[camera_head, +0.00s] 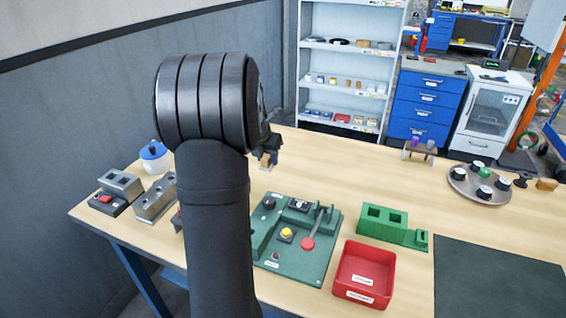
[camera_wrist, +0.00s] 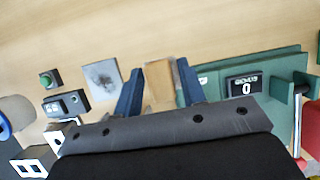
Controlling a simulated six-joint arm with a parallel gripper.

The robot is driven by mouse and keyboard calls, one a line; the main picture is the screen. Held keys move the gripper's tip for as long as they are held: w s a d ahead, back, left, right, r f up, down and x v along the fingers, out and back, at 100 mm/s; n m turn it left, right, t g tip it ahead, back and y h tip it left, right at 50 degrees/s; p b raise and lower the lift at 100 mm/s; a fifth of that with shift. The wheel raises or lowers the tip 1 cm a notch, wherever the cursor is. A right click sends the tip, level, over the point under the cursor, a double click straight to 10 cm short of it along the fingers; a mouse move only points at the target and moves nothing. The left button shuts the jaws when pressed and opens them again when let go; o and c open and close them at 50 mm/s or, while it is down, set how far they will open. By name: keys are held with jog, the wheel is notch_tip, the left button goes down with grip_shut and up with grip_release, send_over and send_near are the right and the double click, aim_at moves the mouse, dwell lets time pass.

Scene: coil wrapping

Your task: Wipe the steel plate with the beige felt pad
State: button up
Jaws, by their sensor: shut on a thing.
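The beige felt pad (camera_wrist: 159,82) is between the two blue fingers of my gripper (camera_wrist: 161,74), which is shut on it. In the head view my gripper (camera_head: 271,147) shows small beside my arm, with the pad (camera_head: 266,160) below it. I cannot tell whether the pad touches the table. The steel plate (camera_wrist: 103,79) lies left of my gripper in the wrist view. It is a grey square with a dark smudge. My arm seems to hide it in the head view.
A green fixture board (camera_head: 268,246) with a display (camera_wrist: 246,86) is right of my gripper in the wrist view. A green button (camera_wrist: 49,79) and black switch box (camera_wrist: 66,104) stand left of the plate. A red bin (camera_head: 364,274) and round tray (camera_head: 477,190) are farther right.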

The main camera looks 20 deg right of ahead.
jog(key=w+a+f, duration=0.2)
jog(key=w+a, duration=1)
jog(key=a, duration=0.1)
jog(key=shift+w+a+f, duration=0.1)
jog(key=shift+a+f, duration=0.05)
jog(key=shift+f, duration=1.7)
jog(key=shift+a+f, duration=0.1)
jog(key=shift+f, duration=1.75)
jog(key=shift+s+d+f, duration=0.15)
jog(key=shift+s+d, duration=0.35)
jog(key=shift+d, duration=0.1)
jog(key=shift+c, duration=0.3)
jog(key=shift+s+d, duration=1.85)
jog(key=shift+s, duration=0.05)
jog(key=shift+w+a, duration=2.45)
jog(key=shift+w, duration=0.1)
jog(key=shift+s+d, duration=0.45)
jog(key=shift+d, duration=0.25)
jog(key=shift+s+d, duration=2)
jog(key=w+a, duration=0.5)
notch_tip(320, 180, up, 8)
